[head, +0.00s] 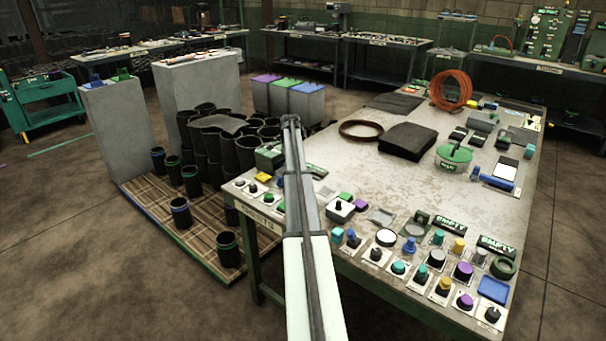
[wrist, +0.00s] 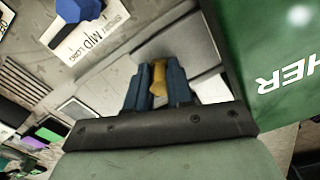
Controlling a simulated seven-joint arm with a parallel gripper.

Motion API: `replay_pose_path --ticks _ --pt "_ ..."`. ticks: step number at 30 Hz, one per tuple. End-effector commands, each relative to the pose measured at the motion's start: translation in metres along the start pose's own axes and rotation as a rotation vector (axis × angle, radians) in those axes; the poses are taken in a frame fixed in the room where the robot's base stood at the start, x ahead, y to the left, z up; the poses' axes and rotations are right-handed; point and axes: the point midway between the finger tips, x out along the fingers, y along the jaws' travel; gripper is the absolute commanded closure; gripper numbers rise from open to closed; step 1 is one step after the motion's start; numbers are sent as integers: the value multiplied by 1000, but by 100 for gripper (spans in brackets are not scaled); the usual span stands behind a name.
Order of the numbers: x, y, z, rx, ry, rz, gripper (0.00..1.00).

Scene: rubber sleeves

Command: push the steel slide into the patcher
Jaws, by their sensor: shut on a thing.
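The patcher (wrist: 275,60) is a green box at the right of the wrist view, with the upside-down letters "HER" on its side. In the head view a green box (head: 269,158), seemingly the same one, stands at the table's near left corner. My gripper (wrist: 158,82) has blue fingers shut on a small yellow piece (wrist: 158,72), just left of the patcher. A grey metal plate (wrist: 193,40), seemingly the steel slide, lies beyond the fingers beside the green wall. I cannot tell whether the yellow piece is joined to it. In the head view my arm hides the fingertips.
The table (head: 310,222) is crowded with knobs and small plates along its near edge. A black folded pad (head: 408,140) and a dark ring (head: 361,130) lie farther back. A white label card (wrist: 92,35) with a blue block (wrist: 77,9) is at the wrist view's upper left.

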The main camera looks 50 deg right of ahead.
Motion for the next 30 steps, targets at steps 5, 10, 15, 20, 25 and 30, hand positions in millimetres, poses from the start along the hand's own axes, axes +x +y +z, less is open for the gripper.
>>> replay_pose_path --ticks 5,10,15,20,25,30 --pt "0 -9 3 1 0 -3 100" --pt "-1 -10 4 0 0 -6 100" --pt "0 -10 4 -1 -1 -4 62" --pt "0 -9 4 0 -1 -3 53" --pt "0 -8 3 0 0 -2 53" --pt "-10 -8 3 0 1 -2 53"
